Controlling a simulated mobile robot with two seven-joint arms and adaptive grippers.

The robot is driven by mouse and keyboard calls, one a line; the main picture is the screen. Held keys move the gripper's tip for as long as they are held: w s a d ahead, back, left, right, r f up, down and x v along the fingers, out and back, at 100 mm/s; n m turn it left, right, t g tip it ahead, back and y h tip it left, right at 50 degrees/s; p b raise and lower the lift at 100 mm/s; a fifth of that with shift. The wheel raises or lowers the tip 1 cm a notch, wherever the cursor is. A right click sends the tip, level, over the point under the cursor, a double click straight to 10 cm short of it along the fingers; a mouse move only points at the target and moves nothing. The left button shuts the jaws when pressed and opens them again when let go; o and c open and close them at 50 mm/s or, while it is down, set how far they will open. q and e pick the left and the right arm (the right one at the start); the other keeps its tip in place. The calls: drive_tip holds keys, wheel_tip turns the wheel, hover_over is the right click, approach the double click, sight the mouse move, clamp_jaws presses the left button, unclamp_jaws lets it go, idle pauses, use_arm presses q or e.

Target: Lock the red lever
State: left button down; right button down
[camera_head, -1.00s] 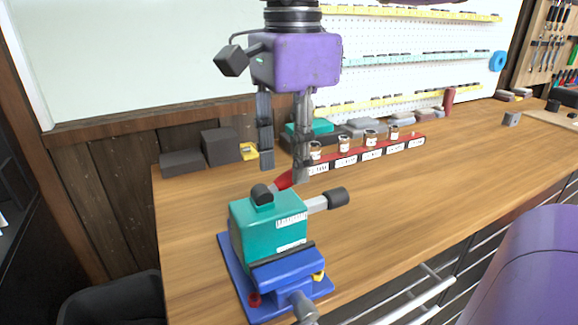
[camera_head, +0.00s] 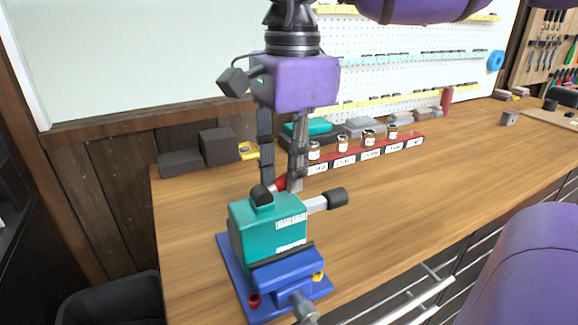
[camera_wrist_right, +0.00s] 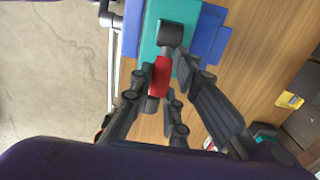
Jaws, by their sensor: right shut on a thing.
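The red lever (camera_head: 280,182) sticks up from the back of a teal block with a black knob (camera_head: 262,195), clamped in a blue vise (camera_head: 288,270) on the bench. My right gripper (camera_head: 283,186) points straight down, with one finger on each side of the lever. In the right wrist view the red lever (camera_wrist_right: 160,77) lies between the fingers of the right gripper (camera_wrist_right: 161,84), and they are shut on it. The fingers partly hide the lever in the head view. My left gripper is not in view.
A grey bar with a black end (camera_head: 336,198) juts right from the teal block. Behind stand a red rack of small jars (camera_head: 345,160), dark boxes (camera_head: 218,147) and a yellow item (camera_head: 248,151). The bench (camera_head: 440,190) is clear to the right.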

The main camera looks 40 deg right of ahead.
drive_tip(key=shift+s+d+y+p, duration=0.1)
drive_tip(key=shift+s+y+p, duration=0.1)
drive_tip(key=shift+y+p, duration=0.25)
drive_tip(key=shift+d+f+y+p, duration=0.2)
drive_tip(key=shift+y+p, duration=0.25)
drive_tip(key=shift+p, duration=0.2)
drive_tip(key=shift+f+p, duration=0.2)
drive_tip(key=shift+p, duration=0.1)
drive_tip(key=shift+f, duration=0.15)
drive_tip(key=c, duration=1.8)
unclamp_jaws()
drive_tip(key=shift+s, duration=0.15)
drive_tip(key=shift+o, duration=0.2)
drive_tip(key=shift+t, duration=0.3)
wheel_tip(320, 180, up, 12)
drive_tip(key=d, duration=0.2)
drive_tip(key=shift+s+d, duration=0.25)
